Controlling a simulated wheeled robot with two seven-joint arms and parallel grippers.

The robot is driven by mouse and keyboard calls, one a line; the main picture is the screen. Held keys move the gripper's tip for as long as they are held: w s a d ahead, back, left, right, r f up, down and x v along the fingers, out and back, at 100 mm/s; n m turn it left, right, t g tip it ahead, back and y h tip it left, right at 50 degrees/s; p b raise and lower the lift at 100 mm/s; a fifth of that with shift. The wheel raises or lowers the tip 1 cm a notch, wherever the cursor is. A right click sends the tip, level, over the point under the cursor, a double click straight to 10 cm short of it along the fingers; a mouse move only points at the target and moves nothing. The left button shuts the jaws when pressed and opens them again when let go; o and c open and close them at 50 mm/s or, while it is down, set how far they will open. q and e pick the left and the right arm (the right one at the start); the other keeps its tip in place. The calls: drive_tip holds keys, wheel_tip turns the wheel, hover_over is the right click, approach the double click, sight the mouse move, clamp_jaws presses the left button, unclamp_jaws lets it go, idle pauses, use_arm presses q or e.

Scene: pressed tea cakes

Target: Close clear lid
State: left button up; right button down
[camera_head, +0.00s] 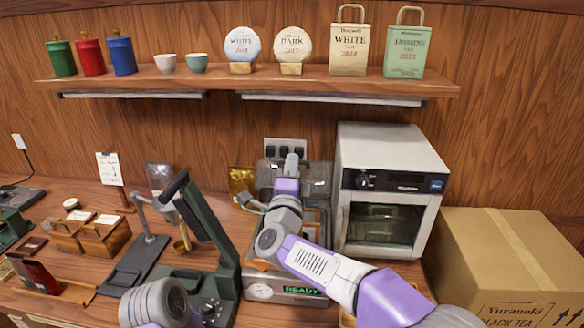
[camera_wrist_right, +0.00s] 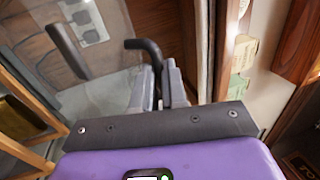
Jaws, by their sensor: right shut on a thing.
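The clear lid (camera_head: 318,180) stands raised at the back of a metal machine (camera_head: 290,290) with a green READY display. The lid also fills the left part of the right wrist view (camera_wrist_right: 105,95) as a see-through panel. My right gripper (camera_head: 291,162) is at the lid's upper part, and its arm crosses in front of the machine, hiding much of it. In the right wrist view, my right gripper (camera_wrist_right: 168,85) is shut on the dark bent lid handle (camera_wrist_right: 148,48). My left gripper is out of view.
A white oven-like box (camera_head: 390,150) stands close right of the machine, with a cardboard box (camera_head: 510,255) beyond it. A dark green press (camera_head: 215,240) stands close left. A shelf (camera_head: 300,82) with tea goods runs above.

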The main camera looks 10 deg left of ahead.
drive_tip(key=shift+w+f, duration=0.1)
drive_tip(key=shift+f, duration=0.3)
drive_tip(key=c, duration=1.4)
unclamp_jaws()
drive_tip(key=shift+c, duration=0.2)
drive_tip(key=v, duration=0.7)
drive_tip(key=shift+s, duration=0.25)
drive_tip(key=shift+r, duration=0.1)
